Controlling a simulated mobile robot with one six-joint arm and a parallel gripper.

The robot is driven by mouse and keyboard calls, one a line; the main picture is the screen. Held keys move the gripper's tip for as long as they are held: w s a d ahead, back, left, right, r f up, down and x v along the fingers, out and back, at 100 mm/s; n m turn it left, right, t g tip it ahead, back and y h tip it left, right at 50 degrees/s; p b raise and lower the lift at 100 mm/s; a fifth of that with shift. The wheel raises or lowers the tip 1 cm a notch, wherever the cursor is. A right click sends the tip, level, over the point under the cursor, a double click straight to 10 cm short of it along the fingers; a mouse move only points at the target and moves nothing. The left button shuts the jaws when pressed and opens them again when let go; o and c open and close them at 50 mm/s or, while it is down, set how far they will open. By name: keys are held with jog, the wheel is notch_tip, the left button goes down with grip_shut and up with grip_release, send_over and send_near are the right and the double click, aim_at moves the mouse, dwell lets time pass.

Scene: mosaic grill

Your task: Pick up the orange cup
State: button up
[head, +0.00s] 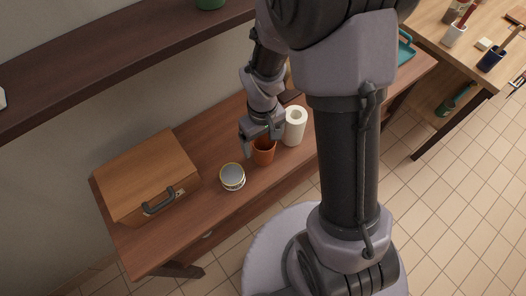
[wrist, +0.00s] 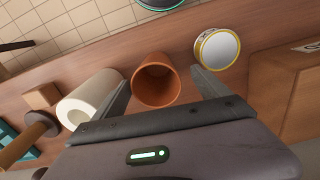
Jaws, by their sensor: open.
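The orange cup (head: 263,154) stands upright on the wooden bench, partly hidden by my gripper in the head view. In the wrist view the orange cup (wrist: 156,83) shows its open, empty mouth between my two fingers. My gripper (head: 260,136) is open above and around the cup's upper part. In the wrist view my gripper (wrist: 158,88) has one finger to each side of the cup, with a gap visible on the right. I cannot tell whether the left finger touches it.
A white paper roll (head: 294,127) stands close beside the cup. A round tin (head: 232,176) with a yellow rim is on its other side. A wooden box (head: 147,175) with a dark handle sits at the bench's left end. A dark shelf (head: 110,58) hangs above.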

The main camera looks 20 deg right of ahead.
jog(key=f+b, duration=0.1)
jog(key=f, duration=0.1)
jog(key=f+b, duration=0.1)
jog(key=f, duration=0.1)
jog(key=f+b, duration=0.1)
jog(key=f, duration=0.1)
jog(key=shift+w+d+f, duration=0.3)
jog(key=shift+r, duration=0.15)
jog(key=shift+c, duration=0.9)
jog(key=c, duration=1.3)
